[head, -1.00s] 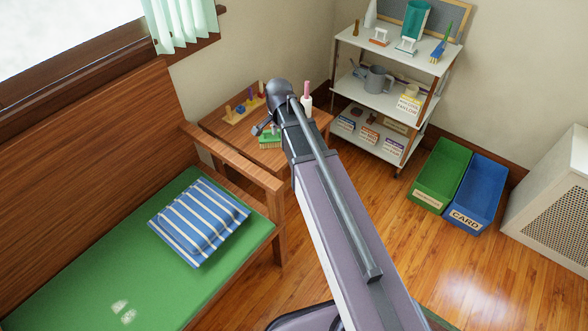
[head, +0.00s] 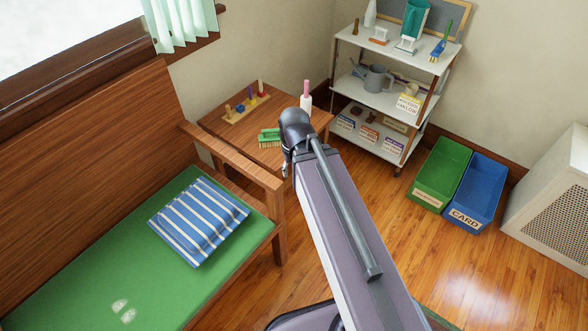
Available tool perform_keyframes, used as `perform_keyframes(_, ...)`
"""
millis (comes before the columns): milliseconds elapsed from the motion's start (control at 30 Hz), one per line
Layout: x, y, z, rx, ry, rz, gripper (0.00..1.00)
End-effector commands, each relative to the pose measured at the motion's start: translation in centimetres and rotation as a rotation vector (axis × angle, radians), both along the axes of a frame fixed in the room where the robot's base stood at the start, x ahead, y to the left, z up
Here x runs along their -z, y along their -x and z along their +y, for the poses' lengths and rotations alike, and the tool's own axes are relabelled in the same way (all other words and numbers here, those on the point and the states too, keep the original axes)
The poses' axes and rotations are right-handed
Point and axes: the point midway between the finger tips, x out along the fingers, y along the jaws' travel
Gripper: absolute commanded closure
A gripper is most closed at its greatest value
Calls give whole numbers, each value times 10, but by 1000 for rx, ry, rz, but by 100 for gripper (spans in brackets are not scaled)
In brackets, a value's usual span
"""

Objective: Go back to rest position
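My arm reaches up through the middle of the head view, its far end in front of the small wooden table (head: 222,132). Only a small dark part of my gripper (head: 286,168) shows, just left of the arm end and low by the table's front. The rest of it is hidden behind my arm, so its fingers and anything between them cannot be made out.
On the table are a peg board (head: 243,108), a green brush (head: 269,137) and a white bottle with a pink top (head: 306,97). A wooden bench (head: 275,187) with a striped cushion (head: 199,221) stands left. A shelf cart (head: 385,103), green bin (head: 440,173) and blue bin (head: 475,192) stand right.

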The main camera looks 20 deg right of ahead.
Motion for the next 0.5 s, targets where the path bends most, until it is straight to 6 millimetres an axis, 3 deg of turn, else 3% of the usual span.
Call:
perform_keyframes(267, -3, -1, 0, 2, 0, -1, 43)
perform_keyframes(500, -27, -1, 0, 3, 0, -1, 43)
